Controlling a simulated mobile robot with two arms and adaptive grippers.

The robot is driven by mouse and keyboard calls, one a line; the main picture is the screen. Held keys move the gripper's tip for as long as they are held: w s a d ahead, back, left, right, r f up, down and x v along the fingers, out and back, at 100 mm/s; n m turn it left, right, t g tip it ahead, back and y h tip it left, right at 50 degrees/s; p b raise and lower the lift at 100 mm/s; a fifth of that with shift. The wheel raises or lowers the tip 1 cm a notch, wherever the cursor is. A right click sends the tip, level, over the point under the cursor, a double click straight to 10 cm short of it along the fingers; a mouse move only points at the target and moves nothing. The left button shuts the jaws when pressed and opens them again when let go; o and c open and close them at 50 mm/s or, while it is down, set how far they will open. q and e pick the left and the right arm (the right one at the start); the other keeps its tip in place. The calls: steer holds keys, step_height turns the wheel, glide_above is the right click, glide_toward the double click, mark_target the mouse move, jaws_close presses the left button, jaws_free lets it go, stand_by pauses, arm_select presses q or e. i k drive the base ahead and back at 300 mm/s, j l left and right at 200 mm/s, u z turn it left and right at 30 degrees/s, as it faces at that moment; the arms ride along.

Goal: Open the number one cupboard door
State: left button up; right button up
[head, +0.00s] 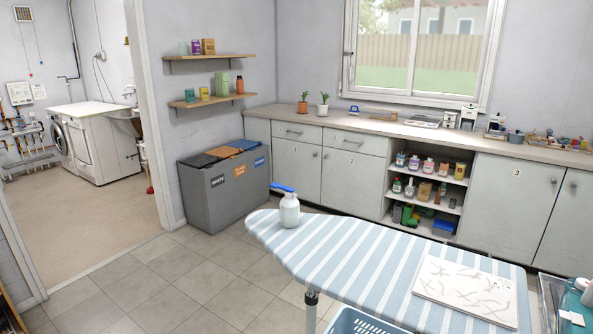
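A row of pale grey cupboards runs under the worktop along the back wall. The leftmost wide door (296,168) and the door beside it (350,183) sit below two drawers and look shut. I cannot clearly read a number one on either. Right of the open shelves, a shut door marked 3 (505,205) has a knob at its upper right. Another door (572,232) stands at its right, also shut, with its knob at the upper left. Neither of my grippers is in view.
A striped ironing board (345,255) with a white bottle (289,211) and a patterned white board (466,290) stands in front of the cupboards. A grey sorting bin (222,185) stands at their left. Tiled floor (185,270) is free at the lower left.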

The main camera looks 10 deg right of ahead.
mark_target(298, 165)
steer(key=i+j+u, duration=0.2)
steer(key=i+u, duration=0.65)
steer(key=i+j, duration=0.15)
steer(key=i, duration=0.4)
steer(key=i+j, duration=0.1)
steer(key=i, duration=0.45)
steer(key=i+j+z, duration=0.1)
steer(key=i, duration=0.45)
steer(key=i+l+z, duration=0.25)
steer(key=i+z, duration=0.6)
steer(key=i, duration=0.2)
steer(key=i+z, duration=0.4)
steer(key=i, duration=0.15)
steer(key=i+j+z, duration=0.3)
steer(key=i+z, duration=0.15)
